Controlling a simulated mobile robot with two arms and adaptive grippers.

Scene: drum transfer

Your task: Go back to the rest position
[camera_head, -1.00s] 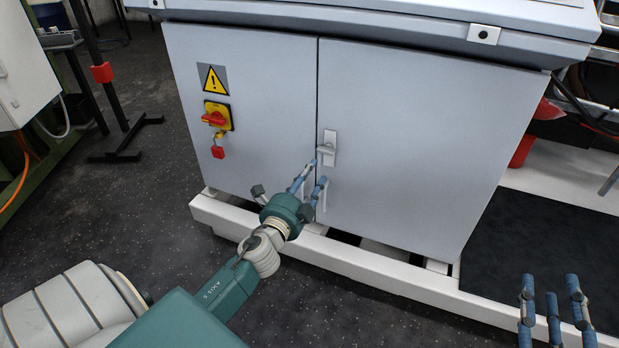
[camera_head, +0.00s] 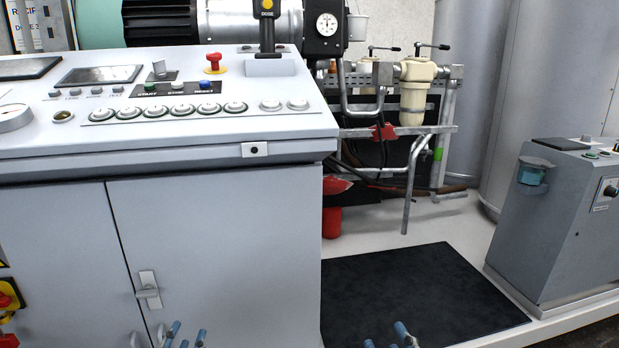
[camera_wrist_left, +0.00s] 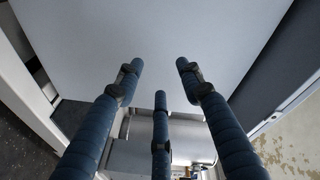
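My left gripper (camera_head: 180,336) shows only its blue fingertips at the bottom edge of the head view, in front of the grey cabinet (camera_head: 215,265). In the left wrist view its three fingers (camera_wrist_left: 160,85) are spread, with nothing between them. A plain grey panel fills the space beyond them. The door handle (camera_head: 148,290) is just above the left fingertips in the head view, and no finger is seen closed on it. The cabinet doors look shut. My right gripper (camera_head: 390,337) shows only fingertips at the bottom edge; they stand apart and look empty.
A control panel with buttons (camera_head: 180,108) tops the cabinet. A black mat (camera_head: 425,295) lies on the floor to its right. A grey console (camera_head: 560,230) stands at the far right. Pipes and cream filter housings (camera_head: 414,95) are behind the mat.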

